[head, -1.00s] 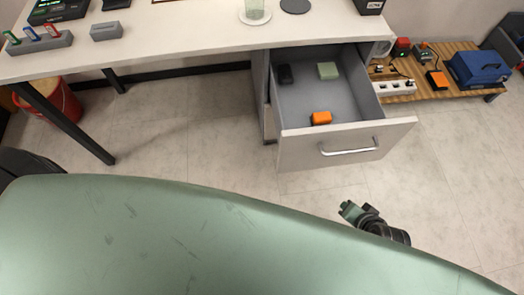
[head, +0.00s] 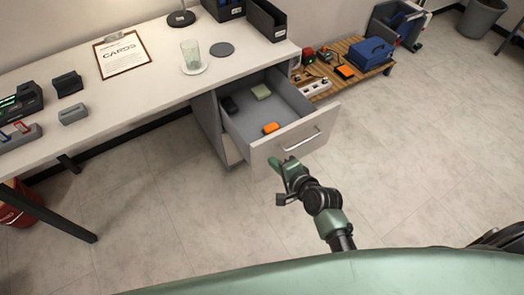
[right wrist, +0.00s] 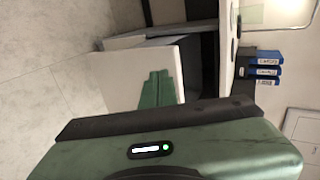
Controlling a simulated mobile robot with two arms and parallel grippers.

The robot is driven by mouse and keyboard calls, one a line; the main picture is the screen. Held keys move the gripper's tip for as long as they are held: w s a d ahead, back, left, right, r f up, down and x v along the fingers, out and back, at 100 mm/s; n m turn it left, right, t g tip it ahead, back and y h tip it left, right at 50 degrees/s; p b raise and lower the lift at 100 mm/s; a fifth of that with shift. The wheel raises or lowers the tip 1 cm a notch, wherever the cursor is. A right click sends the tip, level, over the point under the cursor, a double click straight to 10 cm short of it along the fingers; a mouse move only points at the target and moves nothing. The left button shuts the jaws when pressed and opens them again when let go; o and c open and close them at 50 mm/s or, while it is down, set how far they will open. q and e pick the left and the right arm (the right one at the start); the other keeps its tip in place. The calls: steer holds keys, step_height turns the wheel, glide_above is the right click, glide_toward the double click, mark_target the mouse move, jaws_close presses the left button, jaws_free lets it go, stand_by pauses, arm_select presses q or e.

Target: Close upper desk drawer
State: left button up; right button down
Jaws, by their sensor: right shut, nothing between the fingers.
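The upper desk drawer (head: 262,150) is pulled out at the right end of the white desk, with a grey inside and a bar handle (head: 302,140) on its pale front. In the right wrist view the green fingers (right wrist: 158,90) overlap the pale drawer front (right wrist: 108,78). My left gripper is not in view.
The desk top (head: 150,85) bears a glass (head: 191,54), a clipboard (head: 122,53) and black bins (head: 266,20). A low wooden rack (head: 326,84) with a blue box (head: 367,51) stands right of the drawer. The floor in front is clear.

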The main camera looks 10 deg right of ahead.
mark_target(258, 147)
steer(key=x, duration=0.4)
steer(key=r+x, duration=0.1)
steer(key=shift+w+a+f, duration=0.1)
steer(key=shift+w+a, duration=0.1)
steer(key=shift+w, duration=0.5)
steer(key=shift+w+a, duration=0.25)
steer(key=shift+w, duration=0.25)
